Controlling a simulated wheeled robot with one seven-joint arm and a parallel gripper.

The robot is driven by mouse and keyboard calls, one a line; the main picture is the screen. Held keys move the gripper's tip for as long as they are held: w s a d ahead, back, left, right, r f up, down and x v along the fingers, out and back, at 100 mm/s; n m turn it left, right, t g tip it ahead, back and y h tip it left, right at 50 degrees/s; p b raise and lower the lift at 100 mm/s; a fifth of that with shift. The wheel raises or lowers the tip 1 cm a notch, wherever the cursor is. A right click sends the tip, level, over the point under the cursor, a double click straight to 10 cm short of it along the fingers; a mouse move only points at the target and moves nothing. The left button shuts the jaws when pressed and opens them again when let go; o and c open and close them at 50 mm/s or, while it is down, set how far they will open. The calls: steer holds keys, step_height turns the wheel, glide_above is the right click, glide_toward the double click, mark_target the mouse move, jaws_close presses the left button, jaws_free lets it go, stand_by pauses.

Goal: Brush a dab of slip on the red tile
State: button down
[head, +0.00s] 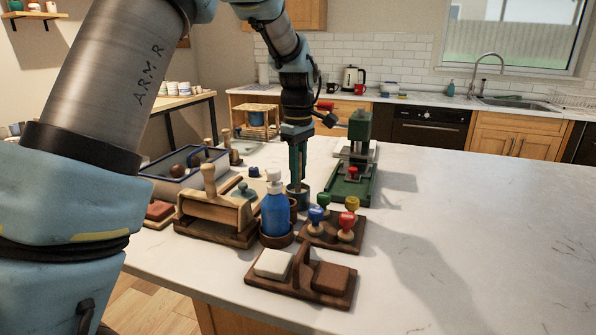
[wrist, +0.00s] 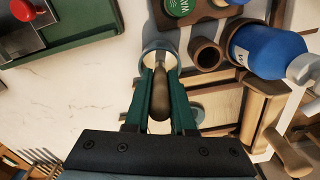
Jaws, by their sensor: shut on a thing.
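My gripper (head: 297,178) points down and is shut on a brush. Its brown wooden handle (wrist: 160,92) shows between the green fingers (wrist: 162,88) in the wrist view. The brush stands in a small grey cup (head: 300,197), whose pale rim (wrist: 148,48) shows just beyond the fingertips; the bristles are hidden. A reddish-brown tile (head: 330,278) lies beside a white tile (head: 272,263) on a dark wooden tray (head: 298,291) near the front edge. Another reddish block (head: 160,210) lies at the left; I cannot tell which is the task's red tile.
A blue bottle (head: 275,212) in a wooden holder and a rack of coloured stamps (head: 346,226) stand between cup and tray. A wooden roller frame (head: 212,212) and a blue-rimmed box (head: 185,170) are left. A green press (head: 355,165) stands right. The counter's right side is clear.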

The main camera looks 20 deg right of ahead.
stand_by(0.3)
step_height(320, 180, up, 7)
steer(key=p, duration=0.6)
steer(key=shift+r, duration=0.1)
